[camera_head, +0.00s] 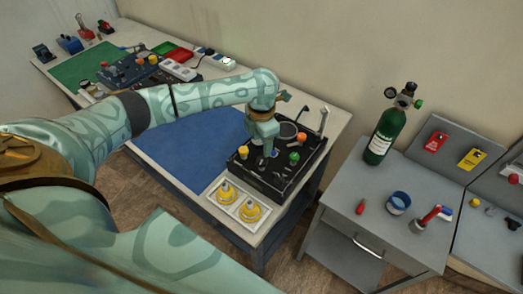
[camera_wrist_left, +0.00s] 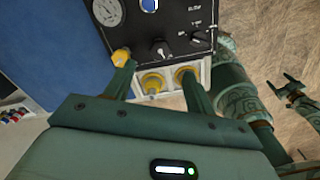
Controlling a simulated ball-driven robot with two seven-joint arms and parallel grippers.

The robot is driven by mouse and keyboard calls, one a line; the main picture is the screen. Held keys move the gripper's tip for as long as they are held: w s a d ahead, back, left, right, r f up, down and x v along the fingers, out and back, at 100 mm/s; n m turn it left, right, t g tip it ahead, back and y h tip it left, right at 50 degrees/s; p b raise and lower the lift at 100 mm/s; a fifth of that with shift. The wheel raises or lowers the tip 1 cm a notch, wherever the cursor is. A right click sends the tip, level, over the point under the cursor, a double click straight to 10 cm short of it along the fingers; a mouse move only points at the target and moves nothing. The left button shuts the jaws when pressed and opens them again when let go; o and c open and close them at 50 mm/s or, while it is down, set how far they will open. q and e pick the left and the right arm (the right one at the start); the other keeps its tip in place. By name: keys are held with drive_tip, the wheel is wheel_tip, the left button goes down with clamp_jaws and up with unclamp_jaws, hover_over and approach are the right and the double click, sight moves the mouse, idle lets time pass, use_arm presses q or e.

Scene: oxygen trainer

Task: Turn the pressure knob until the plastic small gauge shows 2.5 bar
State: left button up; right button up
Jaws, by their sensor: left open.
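My left gripper (camera_head: 269,150) is open above the black panel box (camera_head: 254,177). Its fingers (camera_wrist_left: 155,68) show apart in the left wrist view, with nothing clearly between them. That view shows a black pointer knob (camera_wrist_left: 160,48) on the panel face, beyond the fingertips, and a second black knob (camera_wrist_left: 199,38) to its right. I cannot read which one is the pressure knob. A round white gauge (camera_wrist_left: 107,12) is cut by the top edge; its reading is too small to tell. At the right, a small teal pronged part (camera_wrist_left: 287,91), perhaps my right gripper, hangs over the floor.
A white tray (camera_head: 213,187) with yellow fittings (camera_head: 249,211) lies at the panel's near side. Orange (camera_head: 243,152) and green (camera_head: 294,158) knobs stand up from the panel. A blue mat (camera_head: 188,155) lies left. A green cylinder (camera_head: 385,130) stands on the grey cabinet.

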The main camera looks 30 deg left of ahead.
use_arm(q)
wheel_tip(320, 180, up, 8)
drive_tip(key=p, duration=0.1)
drive_tip(key=shift+f, duration=0.1)
idle(0.5)
